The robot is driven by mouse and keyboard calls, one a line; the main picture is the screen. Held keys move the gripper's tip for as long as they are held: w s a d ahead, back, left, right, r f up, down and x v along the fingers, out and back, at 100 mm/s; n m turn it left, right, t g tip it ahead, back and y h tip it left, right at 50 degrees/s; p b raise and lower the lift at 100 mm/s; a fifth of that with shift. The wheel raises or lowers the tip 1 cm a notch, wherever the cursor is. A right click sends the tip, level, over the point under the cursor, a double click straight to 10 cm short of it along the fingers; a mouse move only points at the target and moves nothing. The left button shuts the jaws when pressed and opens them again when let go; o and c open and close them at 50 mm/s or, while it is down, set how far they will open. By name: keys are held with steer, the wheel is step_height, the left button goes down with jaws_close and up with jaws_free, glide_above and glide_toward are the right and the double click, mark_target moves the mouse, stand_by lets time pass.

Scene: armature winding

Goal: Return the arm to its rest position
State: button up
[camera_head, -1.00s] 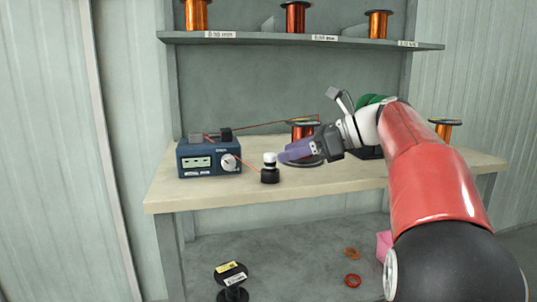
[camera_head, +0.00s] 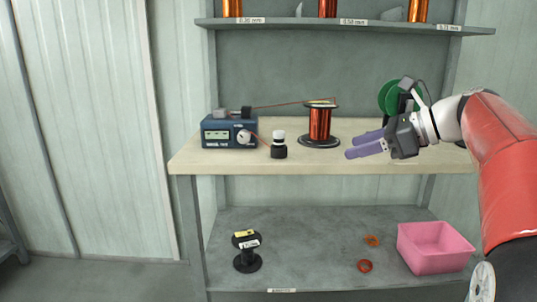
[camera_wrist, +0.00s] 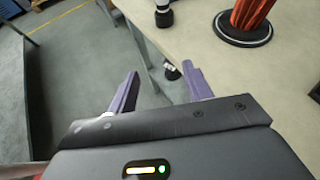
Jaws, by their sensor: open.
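My gripper (camera_head: 366,145) is open and empty, its purple fingers pointing left over the right part of the workbench (camera_head: 400,163). In the wrist view its two fingers (camera_wrist: 160,90) stand wide apart with nothing between them, near the bench's front edge. A copper wire spool (camera_head: 320,124) stands on the bench left of the gripper, apart from it; it also shows in the wrist view (camera_wrist: 247,18). A small black bottle-like piece with a white top (camera_head: 279,146) stands left of the spool. A dark blue winding device (camera_head: 229,133) sits at the bench's left, with an orange wire running to the spool.
A green round thing (camera_head: 388,98) is behind my wrist. Copper spools (camera_head: 327,8) stand on the upper shelf (camera_head: 300,27). The lower shelf (camera_head: 310,235) holds a black spool (camera_head: 247,252), orange rings (camera_head: 365,266) and a pink bin (camera_head: 432,246). Open floor lies left.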

steer(key=s+a+f+n+g+h+p, duration=0.1)
steer(key=s+a+f+n+h+p, duration=0.15)
steer(key=s+f+n, duration=0.45)
steer(key=s+a+f+n+g+h+p, duration=0.1)
steer(key=s+a+f+n+h, duration=0.25)
steer(key=s, duration=0.45)
steer(key=s+d+f+n+t+h+p, duration=0.1)
steer(key=s+d+f+n+h+p, duration=0.1)
steer(key=s+f+n+h, duration=0.3)
steer(key=s+f+n, duration=0.4)
steer(key=s+n, duration=0.1)
steer(key=n, duration=0.2)
steer(key=shift+d, duration=0.3)
steer(key=shift+n, duration=0.25)
